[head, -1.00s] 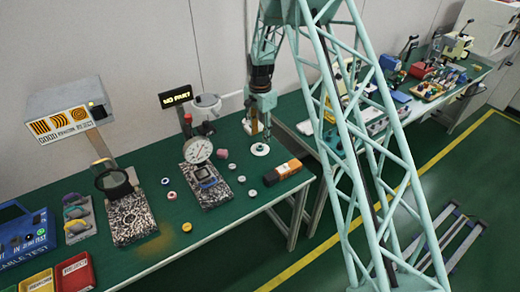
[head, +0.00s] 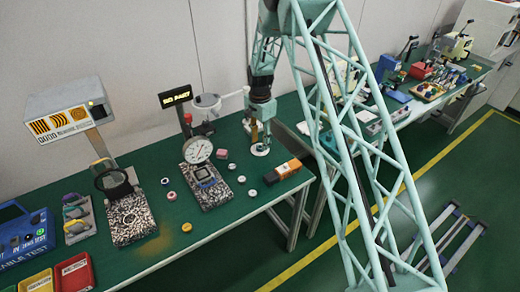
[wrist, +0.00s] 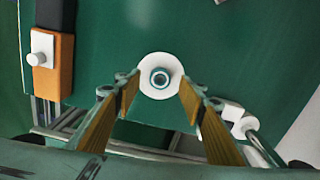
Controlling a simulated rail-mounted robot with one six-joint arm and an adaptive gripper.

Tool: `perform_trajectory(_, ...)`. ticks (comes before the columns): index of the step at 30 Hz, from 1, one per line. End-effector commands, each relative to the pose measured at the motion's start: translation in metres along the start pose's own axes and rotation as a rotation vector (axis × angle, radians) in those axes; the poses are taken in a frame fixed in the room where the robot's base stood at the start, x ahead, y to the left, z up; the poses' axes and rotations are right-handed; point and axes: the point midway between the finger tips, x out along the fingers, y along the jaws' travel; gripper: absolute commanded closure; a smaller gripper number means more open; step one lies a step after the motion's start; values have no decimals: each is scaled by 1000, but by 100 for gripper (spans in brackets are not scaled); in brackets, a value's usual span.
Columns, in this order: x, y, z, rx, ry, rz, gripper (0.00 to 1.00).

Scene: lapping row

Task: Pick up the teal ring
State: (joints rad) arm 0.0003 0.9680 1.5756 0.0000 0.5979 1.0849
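The teal ring (wrist: 160,79) sits on a round white disc (wrist: 148,87) on the green bench, with a dark centre showing through it. In the head view the same white disc (head: 261,151) lies near the back right of the bench, and the ring is too small to make out clearly. My gripper (wrist: 158,96) is open, its two tan-padded fingers spread either side of the lower part of the disc in the wrist view. In the head view my gripper (head: 257,137) points down just over the disc; the exact gap is unclear.
An orange and black box (head: 282,171) lies close to the disc; it also shows in the wrist view (wrist: 54,60). A dial gauge stand (head: 200,152) and several small rings and discs lie to the left. The bench's right edge is close.

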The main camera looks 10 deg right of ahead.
Motion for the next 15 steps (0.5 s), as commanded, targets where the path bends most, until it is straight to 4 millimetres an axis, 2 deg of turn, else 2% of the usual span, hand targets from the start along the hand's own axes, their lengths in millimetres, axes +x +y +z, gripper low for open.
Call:
perform_trajectory(6, 18, 0, 0, 0, 0, 0, 63)
perform_trajectory(15, 21, 0, 0, 0, 0, 0, 63)
